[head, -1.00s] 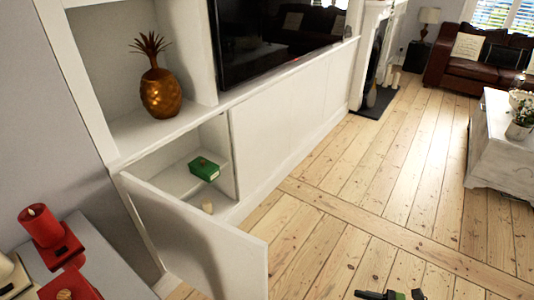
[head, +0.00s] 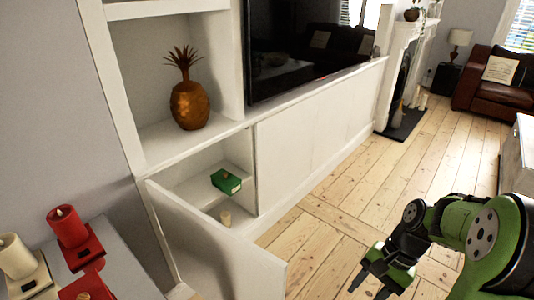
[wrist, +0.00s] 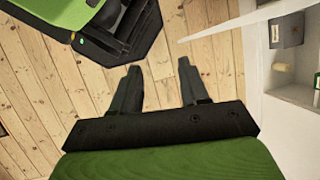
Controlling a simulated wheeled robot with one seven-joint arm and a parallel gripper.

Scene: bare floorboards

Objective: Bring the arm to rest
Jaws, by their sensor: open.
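My gripper (head: 369,282) is at the lower right of the head view, with my green and black arm folded behind it. It is over the floorboards, to the right of the open cabinet door and apart from it. In the wrist view my gripper (wrist: 158,82) has its two dark fingers spread apart, with only bare floor between them. Nothing is held.
A white cabinet door (head: 215,250) stands open at the lower left. Inside are a green box (head: 226,181) and a small cream object (head: 226,217). A side table with red candles (head: 68,227) is at far left. The floor (head: 345,215) is clear.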

